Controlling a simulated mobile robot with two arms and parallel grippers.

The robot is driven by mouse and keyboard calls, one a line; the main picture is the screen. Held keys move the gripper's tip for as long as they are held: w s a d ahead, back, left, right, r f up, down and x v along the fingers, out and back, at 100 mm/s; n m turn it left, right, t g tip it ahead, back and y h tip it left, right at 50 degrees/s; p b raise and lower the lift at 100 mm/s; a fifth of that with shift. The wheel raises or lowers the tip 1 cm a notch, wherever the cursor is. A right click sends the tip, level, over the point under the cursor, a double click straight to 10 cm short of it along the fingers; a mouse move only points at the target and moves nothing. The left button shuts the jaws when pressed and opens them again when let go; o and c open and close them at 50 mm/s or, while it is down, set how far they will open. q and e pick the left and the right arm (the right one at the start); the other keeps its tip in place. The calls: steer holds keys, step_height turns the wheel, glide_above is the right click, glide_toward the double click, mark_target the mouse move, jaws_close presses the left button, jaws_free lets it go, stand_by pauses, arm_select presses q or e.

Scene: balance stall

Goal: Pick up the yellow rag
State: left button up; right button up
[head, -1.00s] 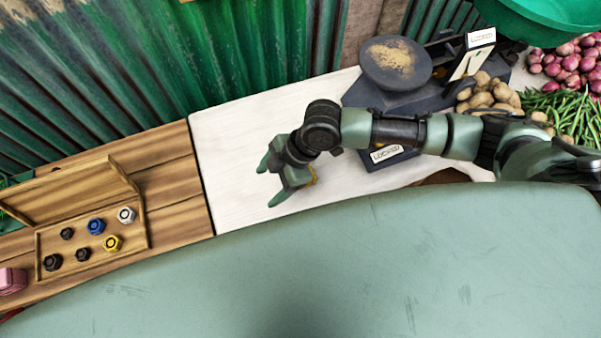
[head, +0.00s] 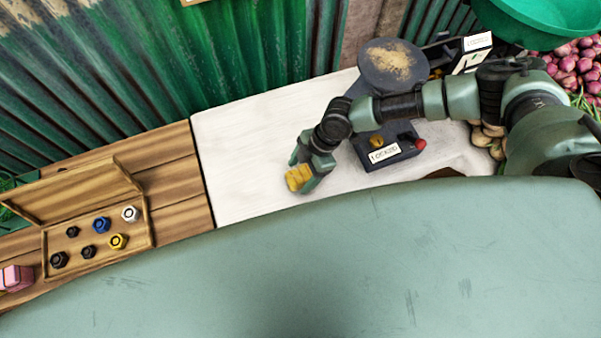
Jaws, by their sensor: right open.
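The yellow rag (head: 296,179) is a small folded-looking yellow patch on the white board near its front edge. My right gripper (head: 304,172) is right at the rag, with its green fingers around or just over it. The jaws are open. Part of the rag is hidden by the fingers, and I cannot tell whether they touch it. My left gripper is not in view.
The dark scale (head: 392,148) with a "LOCKED" label and a dusty pan (head: 394,62) stands right of the gripper. An open wooden box (head: 148,232) of several coloured nut-like pieces lies at left. The white board (head: 245,150) is clear left of the gripper.

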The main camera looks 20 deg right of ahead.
mark_target(300, 174)
steer(key=shift+a+f, duration=0.15)
steer(key=shift+f, duration=0.15)
steer(key=c, duration=1.4)
steer(key=shift+r, duration=0.15)
step_height(300, 174, up, 20)
steer(key=shift+f+b, duration=0.1)
steer(key=shift+b, duration=0.85)
